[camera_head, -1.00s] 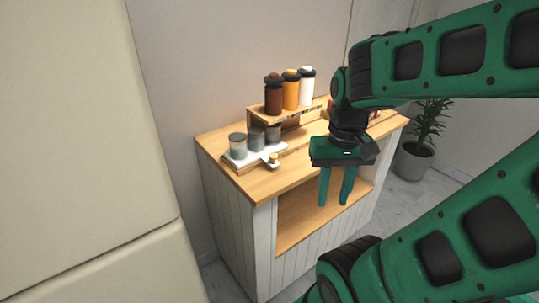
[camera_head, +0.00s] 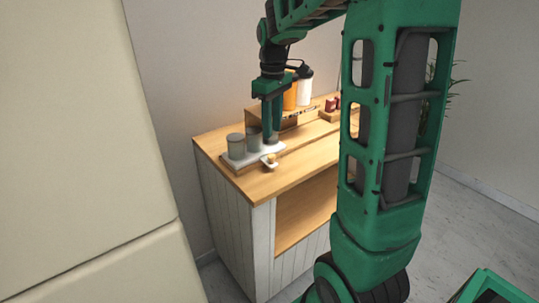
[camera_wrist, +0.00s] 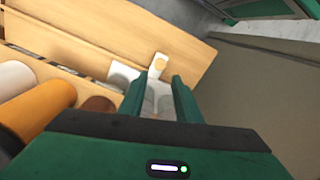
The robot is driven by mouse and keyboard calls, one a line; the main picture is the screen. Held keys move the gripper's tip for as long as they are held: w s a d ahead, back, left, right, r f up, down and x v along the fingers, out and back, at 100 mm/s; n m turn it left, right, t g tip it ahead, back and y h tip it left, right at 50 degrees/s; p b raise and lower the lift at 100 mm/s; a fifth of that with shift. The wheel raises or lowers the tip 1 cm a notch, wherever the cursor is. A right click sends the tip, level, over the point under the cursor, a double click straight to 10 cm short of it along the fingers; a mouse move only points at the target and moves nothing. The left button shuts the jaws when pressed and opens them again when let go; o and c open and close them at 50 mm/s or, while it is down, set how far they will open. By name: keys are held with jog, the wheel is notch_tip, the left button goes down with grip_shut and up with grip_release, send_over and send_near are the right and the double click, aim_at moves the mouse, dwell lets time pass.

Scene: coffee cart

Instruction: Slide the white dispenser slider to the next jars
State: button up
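The white dispenser slider (camera_head: 271,159) is at the left end of the wooden cart top, with a small tan knob on its tab. It also shows beyond my fingertips in the wrist view (camera_wrist: 156,70). Grey lidded jars (camera_head: 236,147) stand at its white base (camera_head: 240,161). My gripper (camera_head: 271,141) points down over the jars' right side, its fingers overlapping them in the head view. In the wrist view its fingers are apart, with grey jars seen between them and the slider tab just past the tips. Contact cannot be told.
A raised wooden shelf (camera_head: 298,116) holds an orange bottle (camera_head: 290,97) and a white bottle (camera_head: 305,90) close beside my gripper. A brown bottle (camera_wrist: 97,104) shows in the wrist view. Small red items (camera_head: 331,104) stand further right. The cart's front top (camera_head: 262,186) is clear.

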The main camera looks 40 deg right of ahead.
aim_at(272, 155)
notch_tip(272, 155, down, 11)
jog(key=shift+r, duration=0.15)
dwell(0.4)
jog(key=shift+c, duration=0.7)
grip_shut()
